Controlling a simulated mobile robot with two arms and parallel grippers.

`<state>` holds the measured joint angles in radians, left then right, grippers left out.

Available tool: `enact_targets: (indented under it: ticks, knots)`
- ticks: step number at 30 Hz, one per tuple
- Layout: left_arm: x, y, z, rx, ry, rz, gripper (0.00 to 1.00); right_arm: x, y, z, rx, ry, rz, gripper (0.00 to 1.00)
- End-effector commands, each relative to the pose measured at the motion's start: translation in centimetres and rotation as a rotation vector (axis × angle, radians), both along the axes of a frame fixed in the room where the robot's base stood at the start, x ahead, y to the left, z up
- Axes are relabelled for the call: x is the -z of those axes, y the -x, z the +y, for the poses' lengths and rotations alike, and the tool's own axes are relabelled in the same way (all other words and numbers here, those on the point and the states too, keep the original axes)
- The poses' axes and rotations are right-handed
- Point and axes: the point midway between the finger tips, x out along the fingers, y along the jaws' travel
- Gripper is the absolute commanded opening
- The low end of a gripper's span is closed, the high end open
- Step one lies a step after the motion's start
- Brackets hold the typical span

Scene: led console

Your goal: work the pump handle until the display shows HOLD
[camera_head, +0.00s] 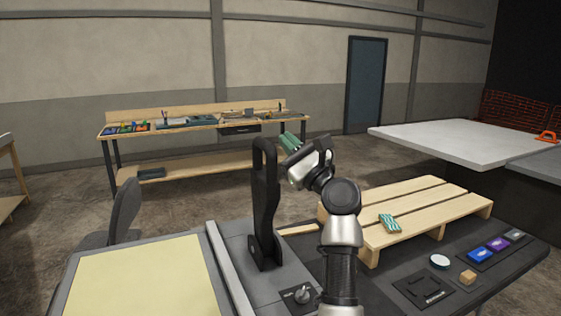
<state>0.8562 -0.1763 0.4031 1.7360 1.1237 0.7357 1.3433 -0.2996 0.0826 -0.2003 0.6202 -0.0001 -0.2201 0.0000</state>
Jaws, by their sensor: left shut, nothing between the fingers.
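A dark upright lever (265,205) with a looped top, which looks like the pump handle, stands on the grey console (238,250). My left gripper (291,142) is shut and empty, with green at its tip. It is just right of the lever's top in the picture; I cannot tell whether they touch. My arm hides part of the console. No display reading HOLD is legible. A small black panel (424,289) carries unreadable markings. My right gripper is not in view.
A wooden pallet (425,205) with a green striped block (389,223) lies behind the console's right part. A knob (302,294), white disc (440,262), wooden cube (467,277) and coloured tiles (497,244) are near. A pale yellow panel (145,280) lies left.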

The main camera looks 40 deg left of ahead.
Motion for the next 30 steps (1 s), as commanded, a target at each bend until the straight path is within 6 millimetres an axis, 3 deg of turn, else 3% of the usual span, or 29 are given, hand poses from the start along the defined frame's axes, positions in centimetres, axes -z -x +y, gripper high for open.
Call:
enact_targets:
  ticks: [5,9,15,21,30]
  knots:
    - [0.2,-0.3,2.0,0.013,0.479,-0.457,0.00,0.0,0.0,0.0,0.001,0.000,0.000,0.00]
    - [0.7,-1.5,0.7,-0.006,0.817,-0.724,0.00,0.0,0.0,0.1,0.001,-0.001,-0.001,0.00]
    - [0.3,-2.9,-2.4,-0.051,1.136,-0.921,0.00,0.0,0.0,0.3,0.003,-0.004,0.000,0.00]
    - [0.1,-3.3,-3.7,-0.075,1.238,-0.968,0.00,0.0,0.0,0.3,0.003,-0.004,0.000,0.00]
    - [0.2,-3.3,-3.7,-0.076,1.237,-0.968,0.00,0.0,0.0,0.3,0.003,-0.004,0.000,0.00]
